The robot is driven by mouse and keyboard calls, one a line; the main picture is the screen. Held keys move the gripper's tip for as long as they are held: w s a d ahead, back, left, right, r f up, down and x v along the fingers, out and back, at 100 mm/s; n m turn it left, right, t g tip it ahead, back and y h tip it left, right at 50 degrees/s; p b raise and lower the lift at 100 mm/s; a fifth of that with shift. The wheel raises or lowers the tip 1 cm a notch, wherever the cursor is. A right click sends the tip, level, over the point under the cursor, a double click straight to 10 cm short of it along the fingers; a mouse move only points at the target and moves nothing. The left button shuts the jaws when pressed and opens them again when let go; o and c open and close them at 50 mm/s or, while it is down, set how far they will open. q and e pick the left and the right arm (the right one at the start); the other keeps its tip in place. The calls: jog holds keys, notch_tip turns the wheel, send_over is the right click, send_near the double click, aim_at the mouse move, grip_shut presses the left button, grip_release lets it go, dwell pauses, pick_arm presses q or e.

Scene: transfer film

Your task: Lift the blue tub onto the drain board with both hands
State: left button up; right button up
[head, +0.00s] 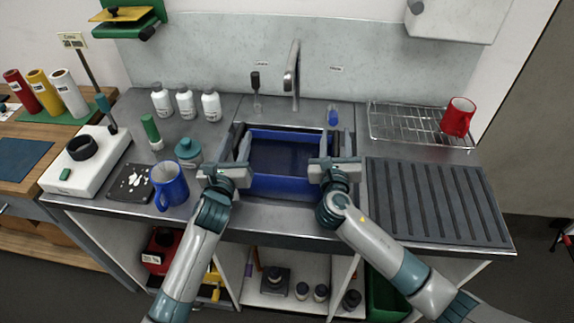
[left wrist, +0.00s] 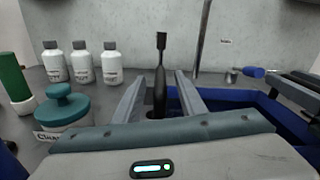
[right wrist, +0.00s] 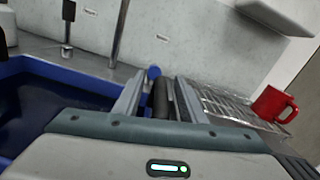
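The blue tub (head: 288,185) sits in the sink in the middle of the counter, with dark liquid or a dark floor inside. My left gripper (head: 241,148) is at the tub's left side and my right gripper (head: 326,148) at its right side. In the right wrist view, the right fingers (right wrist: 160,95) stand apart on either side of a dark bar, apparently the tub's handle. In the left wrist view, the left fingers (left wrist: 158,95) are also apart, with a dark piece low between them. The ribbed grey drain board (head: 435,200) lies empty right of the sink.
The faucet (head: 293,75) rises behind the tub. A wire rack (head: 400,122) with a red mug (head: 458,116) stands behind the drain board. A blue mug (head: 170,186), a teal-lidded jar (head: 188,152) and white bottles (head: 185,102) stand on the left.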

pick_arm(q)
grip_shut()
pick_arm(e)
grip_shut()
dwell(0.9)
pick_arm(q)
jog(key=shift+d+r, duration=0.1)
jog(key=shift+r, duration=0.25)
pick_arm(e)
jog(key=shift+r, duration=0.3)
pick_arm(q)
jog(key=shift+w, duration=0.15)
pick_arm(e)
jog(key=shift+w, duration=0.15)
